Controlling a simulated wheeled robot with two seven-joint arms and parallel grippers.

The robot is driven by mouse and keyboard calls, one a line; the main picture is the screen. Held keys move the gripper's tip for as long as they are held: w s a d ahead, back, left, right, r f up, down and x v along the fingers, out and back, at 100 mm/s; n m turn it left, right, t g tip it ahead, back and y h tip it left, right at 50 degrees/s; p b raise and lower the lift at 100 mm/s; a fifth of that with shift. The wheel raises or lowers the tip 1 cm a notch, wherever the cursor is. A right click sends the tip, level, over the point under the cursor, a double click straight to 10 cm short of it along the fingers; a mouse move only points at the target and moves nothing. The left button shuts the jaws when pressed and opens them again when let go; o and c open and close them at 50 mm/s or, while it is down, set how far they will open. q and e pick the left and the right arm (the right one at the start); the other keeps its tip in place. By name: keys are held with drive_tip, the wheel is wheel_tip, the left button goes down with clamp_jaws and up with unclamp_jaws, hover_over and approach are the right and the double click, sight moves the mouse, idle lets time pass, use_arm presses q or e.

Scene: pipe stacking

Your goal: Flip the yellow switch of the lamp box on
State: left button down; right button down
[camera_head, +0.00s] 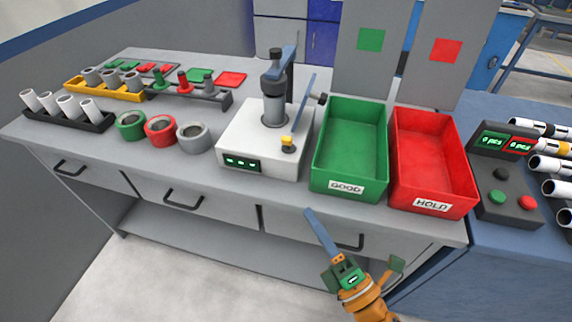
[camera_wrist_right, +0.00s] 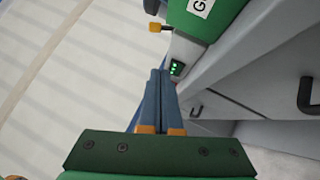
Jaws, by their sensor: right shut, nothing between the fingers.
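The lamp box (camera_head: 250,140) is a white box with a grey cylinder and posts on top, and green lights on its front panel (camera_head: 241,163). Its yellow switch (camera_head: 288,143) stands at the right front of the top. My right gripper (camera_head: 309,212) is shut and empty, with long blue fingers, in front of the bench and apart from the box. In the right wrist view, the shut fingers (camera_wrist_right: 159,76) point towards the lit panel (camera_wrist_right: 176,69), and the yellow switch (camera_wrist_right: 155,27) shows beyond them. My left gripper is not in view.
Drawer handles (camera_head: 184,199) stick out from the bench front. A button console (camera_head: 505,185) stands far right.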

sight(288, 144)
drive_tip(key=shift+n+y, duration=0.3)
drive_tip(key=p+x, duration=0.1)
drive_tip(key=x, duration=0.2)
drive_tip(key=p+x, duration=0.1)
drive_tip(key=x, duration=0.3)
drive_tip(key=r+p+x, duration=0.1)
drive_tip(key=x, duration=0.2)
drive_tip(key=shift+r, duration=0.2)
drive_tip(key=shift+w+d+r+p, duration=0.2)
drive_tip(key=shift+w, duration=0.35)
drive_tip(key=shift+w+d+r+p, duration=0.15)
drive_tip(key=shift+w+r+p, duration=0.1)
drive_tip(key=shift+w, duration=0.25)
drive_tip(key=shift+w+d+r, duration=0.1)
drive_tip(key=shift+w+d, duration=0.05)
drive_tip(key=shift+w, duration=0.25)
